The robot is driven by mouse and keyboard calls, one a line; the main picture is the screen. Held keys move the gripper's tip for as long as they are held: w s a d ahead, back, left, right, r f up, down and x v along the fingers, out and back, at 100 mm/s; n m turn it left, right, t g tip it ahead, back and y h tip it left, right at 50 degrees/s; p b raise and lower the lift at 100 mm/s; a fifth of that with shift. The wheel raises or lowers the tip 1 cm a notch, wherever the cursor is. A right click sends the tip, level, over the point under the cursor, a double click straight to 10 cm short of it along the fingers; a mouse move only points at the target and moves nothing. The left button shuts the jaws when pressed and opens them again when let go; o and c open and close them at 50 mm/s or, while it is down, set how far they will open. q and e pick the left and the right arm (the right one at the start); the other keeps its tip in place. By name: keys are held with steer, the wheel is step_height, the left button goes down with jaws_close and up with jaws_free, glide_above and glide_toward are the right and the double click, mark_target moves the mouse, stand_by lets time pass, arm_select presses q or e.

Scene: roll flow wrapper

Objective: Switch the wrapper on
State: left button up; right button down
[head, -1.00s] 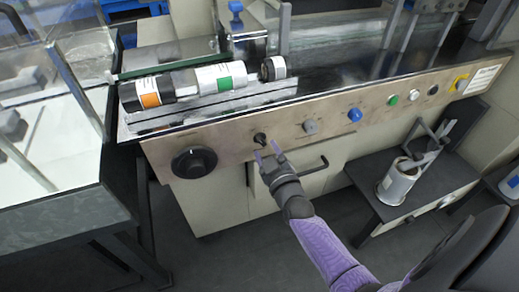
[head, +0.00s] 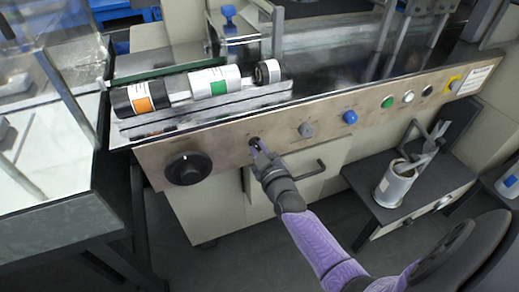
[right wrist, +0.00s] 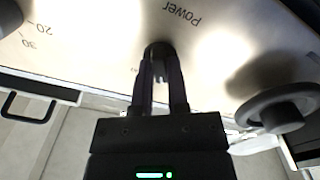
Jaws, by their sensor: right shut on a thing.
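The wrapper's control panel (head: 325,118) runs along the front of the machine. The small black power switch (head: 254,141) sits on it, between the large black dial (head: 188,168) and a grey knob. In the right wrist view the switch (right wrist: 159,50) is under the word "Power". My right gripper (head: 259,149) is at the panel with its fingers on both sides of the switch, shut on it; the fingers (right wrist: 160,75) partly hide it in the right wrist view. My left gripper does not show.
A grey knob (head: 306,130), a blue button (head: 350,117) and a green button (head: 387,102) are farther right on the panel. Rolls lie on the machine's top, among them one with a green label (head: 215,82). A black handle (head: 308,170) sticks out below the panel. A metal canister (head: 396,184) stands on a low shelf at the right.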

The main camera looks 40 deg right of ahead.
steer(key=shift+m, duration=0.3)
steer(key=shift+m+p, duration=0.35)
steer(key=shift+m, duration=0.65)
steer(key=m, duration=0.4)
steer(key=shift+p, duration=0.35)
steer(key=m, duration=0.2)
steer(key=shift+m, duration=0.3)
steer(key=shift+f+m, duration=0.1)
steer(key=shift+m, duration=1.1)
